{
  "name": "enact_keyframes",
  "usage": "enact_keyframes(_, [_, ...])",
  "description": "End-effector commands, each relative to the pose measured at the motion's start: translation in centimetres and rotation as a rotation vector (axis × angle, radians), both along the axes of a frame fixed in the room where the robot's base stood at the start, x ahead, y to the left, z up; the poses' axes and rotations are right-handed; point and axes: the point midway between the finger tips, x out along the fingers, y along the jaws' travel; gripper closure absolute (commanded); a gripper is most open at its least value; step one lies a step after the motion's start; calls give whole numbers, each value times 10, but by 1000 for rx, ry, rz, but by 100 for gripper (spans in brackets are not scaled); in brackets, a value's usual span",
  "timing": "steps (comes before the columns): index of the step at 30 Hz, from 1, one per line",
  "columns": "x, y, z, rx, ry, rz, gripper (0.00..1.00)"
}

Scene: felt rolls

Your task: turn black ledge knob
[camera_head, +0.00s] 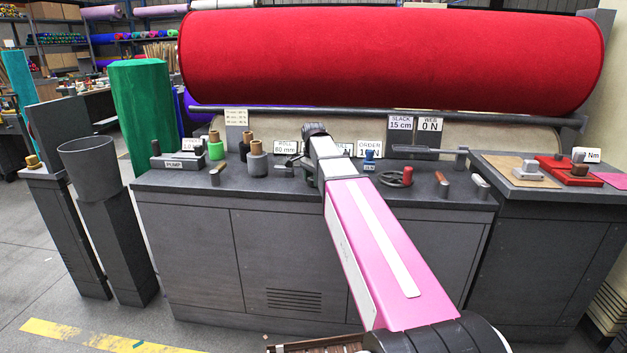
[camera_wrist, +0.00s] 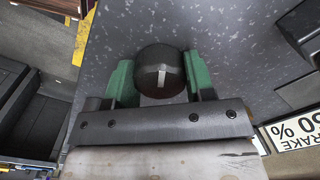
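The black knob (camera_wrist: 160,72) is round with a white mark line on its face, upper middle in the wrist view. My gripper (camera_wrist: 160,84) has its green fingers on both sides of the knob, with no clear gap on either side, so it looks shut on it. The white line runs nearly up and down in that view. In the head view my gripper (camera_head: 311,178) is low over the grey ledge (camera_head: 260,187), mostly behind my pink arm. The knob itself is hidden there.
A white sign reading BRAKE and a percentage (camera_wrist: 296,130) is right of my gripper in the wrist view. A large red felt roll (camera_head: 390,60) is behind.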

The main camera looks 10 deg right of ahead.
Motion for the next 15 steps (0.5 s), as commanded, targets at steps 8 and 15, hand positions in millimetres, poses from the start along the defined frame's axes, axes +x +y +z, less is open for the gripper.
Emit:
enact_keyframes(8, [0, 0, 0, -1, 1, 10, 74])
enact_keyframes(15, [0, 0, 0, -1, 1, 94, 74])
